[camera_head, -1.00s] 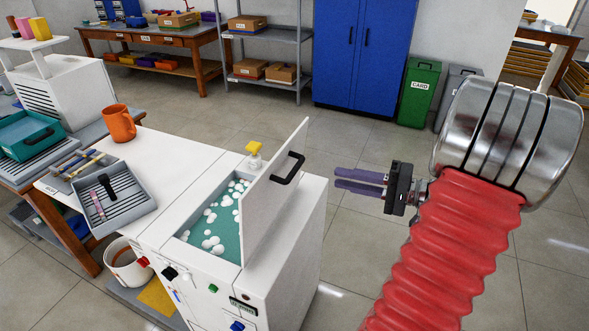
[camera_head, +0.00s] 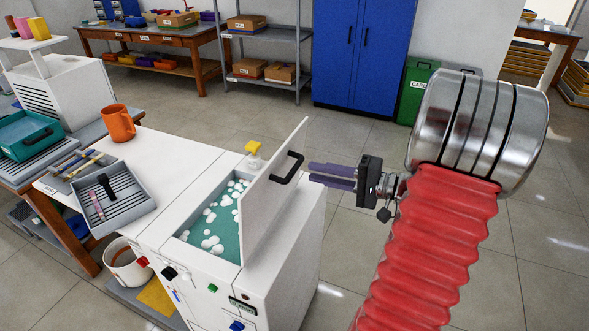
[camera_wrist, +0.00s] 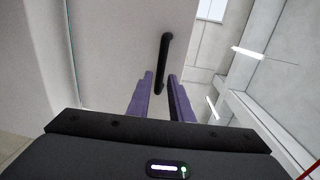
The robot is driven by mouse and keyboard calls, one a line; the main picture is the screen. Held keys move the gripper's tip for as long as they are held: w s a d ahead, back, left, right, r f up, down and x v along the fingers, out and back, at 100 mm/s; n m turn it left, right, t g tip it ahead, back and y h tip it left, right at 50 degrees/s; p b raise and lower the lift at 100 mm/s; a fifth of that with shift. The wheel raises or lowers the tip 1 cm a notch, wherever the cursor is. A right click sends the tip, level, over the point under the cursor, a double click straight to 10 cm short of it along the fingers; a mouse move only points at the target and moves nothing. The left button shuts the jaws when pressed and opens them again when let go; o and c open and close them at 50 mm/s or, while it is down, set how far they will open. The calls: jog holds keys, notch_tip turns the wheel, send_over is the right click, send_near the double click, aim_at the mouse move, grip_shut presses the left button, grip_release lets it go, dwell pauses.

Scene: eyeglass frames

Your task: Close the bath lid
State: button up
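The white bath lid (camera_head: 268,195) stands open, nearly upright, along the right side of the bath. Its black handle (camera_head: 288,168) is on the lid's right face. Inside the open bath, white balls float on green liquid (camera_head: 228,226). My gripper (camera_head: 312,175) is just right of the handle, its purple fingers pointing at it, and appears apart from it. In the wrist view the fingers (camera_wrist: 160,95) are spread with a gap between them. The handle (camera_wrist: 164,62) shows ahead of that gap, with the lid face (camera_wrist: 115,50) behind it.
A yellow-topped bottle (camera_head: 254,152) stands behind the bath. An orange mug (camera_head: 119,122) and a grey slotted tray (camera_head: 112,195) are on the white counter to the left. A blue cabinet (camera_head: 362,50) and green bin (camera_head: 415,85) stand farther back. The floor right of the bath is clear.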

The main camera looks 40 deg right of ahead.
aim_at(296, 166)
jog(key=shift+x, duration=3.55)
grip_shut()
jog(key=shift+f, duration=0.1)
jog(key=shift+a, duration=0.15)
